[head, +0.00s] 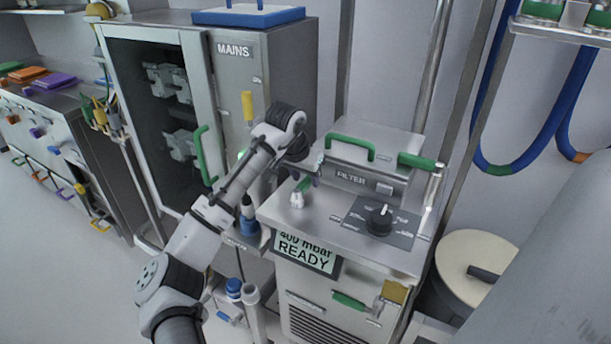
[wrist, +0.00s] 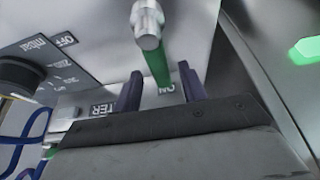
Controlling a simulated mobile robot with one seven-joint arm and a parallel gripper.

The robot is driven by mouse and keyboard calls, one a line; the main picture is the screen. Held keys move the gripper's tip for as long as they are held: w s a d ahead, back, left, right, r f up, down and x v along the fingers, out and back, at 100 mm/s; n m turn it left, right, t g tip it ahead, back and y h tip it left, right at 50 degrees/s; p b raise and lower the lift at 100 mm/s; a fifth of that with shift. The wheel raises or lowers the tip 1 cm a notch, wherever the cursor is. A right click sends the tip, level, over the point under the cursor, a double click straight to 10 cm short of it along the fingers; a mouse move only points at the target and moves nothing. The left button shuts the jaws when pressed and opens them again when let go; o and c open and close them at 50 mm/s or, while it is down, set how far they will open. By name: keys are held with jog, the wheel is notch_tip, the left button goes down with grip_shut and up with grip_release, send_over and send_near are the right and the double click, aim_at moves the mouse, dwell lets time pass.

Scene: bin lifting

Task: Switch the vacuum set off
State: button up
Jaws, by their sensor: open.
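The vacuum set is the grey steel cabinet (head: 335,225) with a FILTER label, and its screen (head: 305,252) reads "400 mbar READY". On its top left is a small lever with a metal boss (head: 297,199) and a green grip (head: 306,183). In the wrist view the green grip (wrist: 157,62) runs from the metal boss (wrist: 148,22) toward an ON mark. My gripper (head: 312,177) is over the cabinet's top left; in the wrist view (wrist: 160,72) its open fingers stand either side of the green grip. Contact cannot be told. A black knob (head: 379,220) sits on a dial to the right.
A green carry handle (head: 350,147) and a green-gripped lever (head: 416,160) stand at the cabinet's back and right. A MAINS cabinet (head: 236,75) with a yellow lever (head: 247,106) is behind my arm. A lidded bin (head: 475,262) stands at the right.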

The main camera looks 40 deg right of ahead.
jog(key=shift+w+d+f, duration=0.1)
jog(key=shift+d+f, duration=0.1)
jog(key=shift+f, duration=0.3)
grip_shut()
